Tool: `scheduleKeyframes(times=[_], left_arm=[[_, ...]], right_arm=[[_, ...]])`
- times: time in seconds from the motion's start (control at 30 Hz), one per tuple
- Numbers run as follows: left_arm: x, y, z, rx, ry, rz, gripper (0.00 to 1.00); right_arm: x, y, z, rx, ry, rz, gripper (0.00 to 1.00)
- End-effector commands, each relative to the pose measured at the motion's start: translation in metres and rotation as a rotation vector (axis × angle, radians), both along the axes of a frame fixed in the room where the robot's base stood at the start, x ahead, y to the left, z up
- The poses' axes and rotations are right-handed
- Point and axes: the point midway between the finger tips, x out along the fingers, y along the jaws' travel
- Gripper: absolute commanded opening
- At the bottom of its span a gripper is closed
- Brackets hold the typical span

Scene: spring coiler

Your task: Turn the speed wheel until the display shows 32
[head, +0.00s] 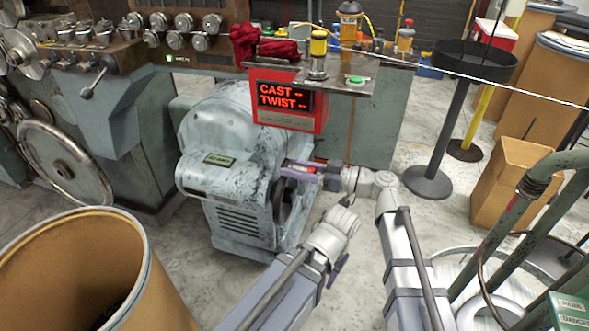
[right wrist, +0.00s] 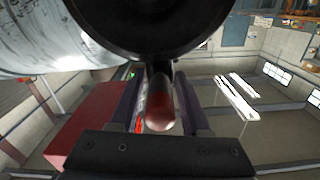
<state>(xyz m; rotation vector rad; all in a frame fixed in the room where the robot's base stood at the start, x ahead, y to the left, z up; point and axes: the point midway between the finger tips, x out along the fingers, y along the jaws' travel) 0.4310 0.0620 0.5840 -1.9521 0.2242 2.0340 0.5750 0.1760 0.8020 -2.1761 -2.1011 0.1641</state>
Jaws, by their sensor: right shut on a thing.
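The speed wheel (head: 281,205) is a dark wheel on the right side of the pale blue-grey machine housing, seen nearly edge-on. My right gripper (head: 296,170) is shut on the wheel's red handle (head: 307,169). In the right wrist view the handle (right wrist: 159,112) lies between my two fingers, below the dark round wheel (right wrist: 150,25). A red display box (head: 285,98) reads "CAST --" and "TWIST --". A small plate or display (head: 218,159) on the housing is too small to read. My left gripper (head: 338,268) is low, right of the housing; its jaws are unclear.
A large brown drum (head: 150,265) stands at the front left. A bench (head: 375,80) with bottles and red cloth is behind the housing. A black stand (head: 432,182), a cardboard box (head: 505,190) and green pipes (head: 535,190) are at right. Some floor is clear near the stand.

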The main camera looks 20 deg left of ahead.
Motion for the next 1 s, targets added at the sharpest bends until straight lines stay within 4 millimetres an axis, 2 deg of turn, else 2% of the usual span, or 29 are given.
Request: scheduleKeyframes(times=[0.2, 0.33, 0.67, 0.7, 0.83, 1.0], left_arm=[[0.000, 0.000, -0.002, 0.000, 0.000, 0.000, 0.50], [0.000, 0.000, -0.007, 0.001, 0.000, 0.000, 0.50], [0.000, 0.000, -0.006, 0.001, 0.000, 0.000, 0.50], [0.000, 0.000, -0.006, 0.001, 0.000, 0.000, 0.50], [0.000, 0.000, -0.006, 0.001, 0.000, 0.000, 0.50], [0.000, 0.000, -0.006, 0.001, 0.000, 0.000, 0.50]], right_arm=[[0.024, 0.000, -0.003, 0.006, 0.201, 0.001, 0.00], [0.039, -0.001, -0.007, 0.008, 0.253, 0.001, 0.00], [0.040, -0.002, -0.006, 0.009, 0.249, 0.001, 0.00], [0.040, -0.002, -0.006, 0.009, 0.249, 0.001, 0.45], [0.040, -0.002, -0.006, 0.009, 0.248, 0.001, 0.60], [0.040, -0.002, -0.006, 0.009, 0.248, 0.001, 0.61]])
